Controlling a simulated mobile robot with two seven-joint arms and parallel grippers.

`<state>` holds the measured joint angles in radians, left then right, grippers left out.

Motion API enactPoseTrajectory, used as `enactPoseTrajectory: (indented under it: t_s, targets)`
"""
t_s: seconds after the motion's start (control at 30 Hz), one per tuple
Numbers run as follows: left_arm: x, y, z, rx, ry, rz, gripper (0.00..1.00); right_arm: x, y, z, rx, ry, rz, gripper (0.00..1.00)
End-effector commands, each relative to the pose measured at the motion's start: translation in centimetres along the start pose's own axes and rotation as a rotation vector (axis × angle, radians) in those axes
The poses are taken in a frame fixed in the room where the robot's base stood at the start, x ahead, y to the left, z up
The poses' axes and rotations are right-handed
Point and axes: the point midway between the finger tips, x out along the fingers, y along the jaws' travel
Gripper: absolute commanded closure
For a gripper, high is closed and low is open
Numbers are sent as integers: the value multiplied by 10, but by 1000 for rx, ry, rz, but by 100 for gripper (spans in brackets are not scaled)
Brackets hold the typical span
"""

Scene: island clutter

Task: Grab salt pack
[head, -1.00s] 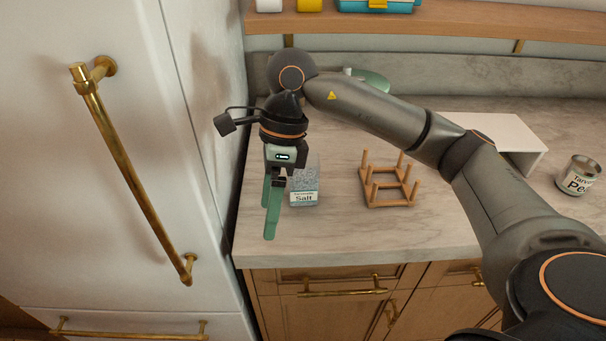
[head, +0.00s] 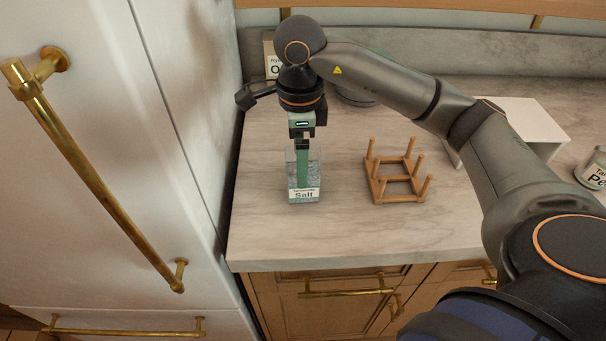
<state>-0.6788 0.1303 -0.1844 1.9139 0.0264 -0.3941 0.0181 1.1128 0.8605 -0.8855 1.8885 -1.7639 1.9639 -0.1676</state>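The salt pack (head: 305,195), a clear block-shaped pack of pale blue-grey grains with a white "Salt" label, stands upright on the counter (head: 300,232), left of the middle. My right gripper (head: 302,170) points down at it from above. One green finger shows in front of the pack's upper part. The other finger is hidden, so I cannot tell whether the gripper is shut on the pack. My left gripper is not in view.
A wooden peg rack (head: 397,190) stands to the right of the pack. Farther right are a white stand (head: 520,118) and a can (head: 592,172). A tall white cabinet (head: 190,110) borders the counter on the left. A labelled box (head: 271,62) stands behind my arm.

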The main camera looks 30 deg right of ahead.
Motion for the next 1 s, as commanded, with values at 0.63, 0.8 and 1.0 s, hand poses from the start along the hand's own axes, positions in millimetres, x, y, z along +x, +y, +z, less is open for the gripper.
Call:
enactPoseTrajectory:
  t_s: [0.63, 0.8, 1.0]
  targets:
    - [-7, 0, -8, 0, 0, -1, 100, 65, -2, -5, -1, 1, 0, 9]
    - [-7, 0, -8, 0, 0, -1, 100, 66, -3, -5, -1, 0, -1, 9]
    - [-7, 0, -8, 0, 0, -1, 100, 65, -3, -5, -1, 0, -1, 27]
